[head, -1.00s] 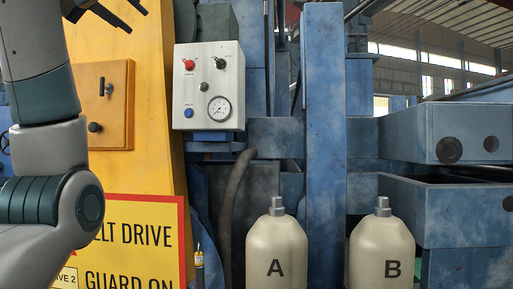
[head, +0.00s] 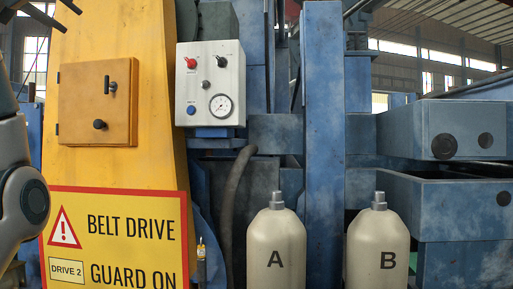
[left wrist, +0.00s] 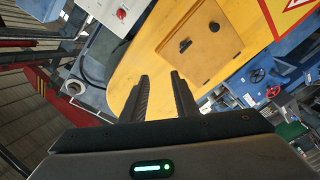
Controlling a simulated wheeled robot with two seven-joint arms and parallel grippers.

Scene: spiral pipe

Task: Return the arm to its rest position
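My left gripper (head: 68,17) shows only in part at the top left of the head view, its dark fingers in front of the yellow machine guard. In the left wrist view its two fingers (left wrist: 160,77) stand apart with nothing between them, so it is open and empty. Part of my left arm (head: 20,185) shows along the left edge of the head view. My right gripper and right arm are in neither view.
The yellow guard (head: 150,155) carries a small door (head: 97,103) and a belt-drive sign (head: 115,235). A control box (head: 210,85) with a gauge hangs beside it. Bottles A (head: 276,240) and B (head: 378,240) stand upright before blue machinery (head: 325,130).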

